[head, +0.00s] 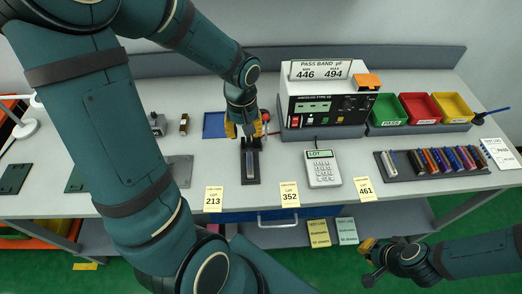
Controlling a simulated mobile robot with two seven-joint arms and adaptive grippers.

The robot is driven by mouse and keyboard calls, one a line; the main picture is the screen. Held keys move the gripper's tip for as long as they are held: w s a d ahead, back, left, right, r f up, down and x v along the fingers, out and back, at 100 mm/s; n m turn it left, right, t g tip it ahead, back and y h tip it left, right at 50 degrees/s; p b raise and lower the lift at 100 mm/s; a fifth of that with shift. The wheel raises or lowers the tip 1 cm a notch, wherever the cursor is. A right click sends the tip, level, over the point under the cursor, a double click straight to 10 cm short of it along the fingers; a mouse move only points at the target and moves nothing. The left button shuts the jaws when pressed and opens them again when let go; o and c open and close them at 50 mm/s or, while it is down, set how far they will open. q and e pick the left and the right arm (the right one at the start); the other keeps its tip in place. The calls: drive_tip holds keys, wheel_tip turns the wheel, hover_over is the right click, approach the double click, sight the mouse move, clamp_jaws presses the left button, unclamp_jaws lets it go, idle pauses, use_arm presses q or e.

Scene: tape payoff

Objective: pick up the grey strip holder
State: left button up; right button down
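A narrow grey strip holder (250,166) lies lengthwise in a dark base on the bench, near the front edge. My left gripper (247,141) points down at the far end of that dark base. Its fingertips are small and partly hidden, so I cannot tell whether they touch the holder or how far apart they are. My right gripper (368,262) is in front of the bench at the lower right, with its fingers apart and nothing between them.
A meter box (325,103) stands behind, beside green, red and yellow bins (413,108). A calculator-like device (322,168) and a rack of coloured tubes (400,172) lie to the right. Lot cards (289,194) line the front edge. A blue tray (213,125) is left of the gripper.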

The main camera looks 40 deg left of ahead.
use_arm(q)
drive_tip(key=f, duration=0.2)
drive_tip(key=f+b, duration=0.1)
drive_tip(key=f, duration=0.5)
drive_tip(key=shift+w+f, duration=0.1)
drive_tip(key=shift+w, duration=0.25)
drive_tip(key=shift+w+d+f+b, duration=0.1)
drive_tip(key=shift+f+b, duration=0.15)
drive_tip(key=shift+f, duration=1.2)
drive_tip(key=shift+d+f+b, duration=0.1)
drive_tip(key=shift+f+b, duration=0.15)
drive_tip(key=shift+f, duration=1.15)
use_arm(e)
drive_tip(key=shift+w+f, duration=0.2)
drive_tip(key=shift+f, duration=0.4)
drive_tip(key=shift+w+f, duration=0.15)
drive_tip(key=shift+f, duration=0.4)
use_arm(q)
clamp_jaws()
